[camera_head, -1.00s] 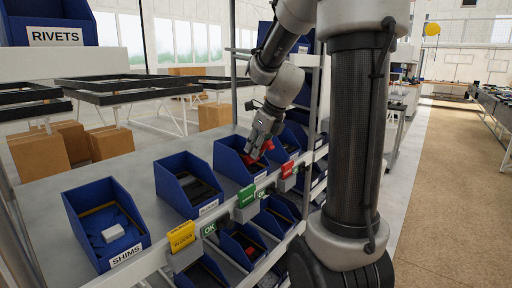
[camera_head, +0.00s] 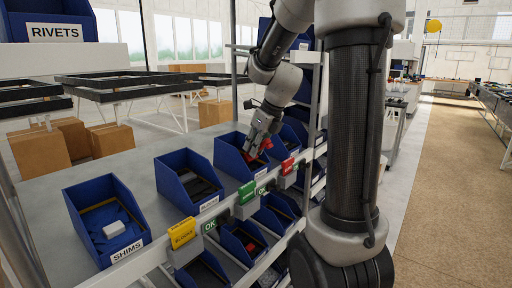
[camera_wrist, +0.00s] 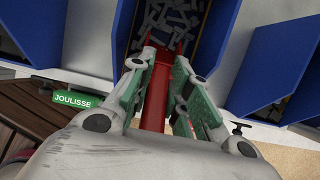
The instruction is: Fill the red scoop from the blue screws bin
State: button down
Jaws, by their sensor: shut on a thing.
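The red scoop (camera_wrist: 157,92) is between my gripper's fingers, its handle running up the middle of the wrist view. My gripper (camera_wrist: 157,62) is shut on the handle. The far end of the scoop reaches the blue screws bin (camera_wrist: 122,32), where several grey screws (camera_wrist: 168,18) lie. The scoop's bowl is mostly hidden, so I cannot tell what is in it. In the head view, my gripper (camera_head: 258,140) points down over a blue bin (camera_head: 229,160) on the rack, with red of the scoop (camera_head: 251,155) showing at the bin.
Blue bins stand on both sides in the wrist view, one at right (camera_wrist: 275,65). In the head view, a bin of dark parts (camera_head: 168,180) and a shims bin (camera_head: 78,222) stand to the left. Green (camera_head: 246,193) and yellow (camera_head: 181,233) tags line the shelf edge.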

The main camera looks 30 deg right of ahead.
jog(key=shift+w, duration=0.1)
jog(key=shift+w+a, duration=0.15)
jog(key=shift+w, duration=0.1)
jog(key=shift+w+a+f, duration=0.1)
jog(key=shift+w+f, duration=0.05)
jog(key=shift+w, duration=0.1)
jog(key=shift+w+a, duration=0.2)
jog(key=shift+w, duration=0.3)
jog(key=shift+w+a, duration=0.2)
jog(key=shift+w, duration=0.25)
dwell(0.4)
jog(key=shift+r+t, duration=0.4)
jog(key=shift+r, duration=0.1)
notch_tip(320, 180, up, 13)
jog(key=s+d+t+y, duration=0.1)
jog(key=s+t+y, duration=0.1)
jog(key=t, duration=0.4)
jog(key=shift+s+r+t+y, duration=0.2)
jog(key=shift+s+t+y, duration=0.15)
jog(key=shift+t+y, duration=0.05)
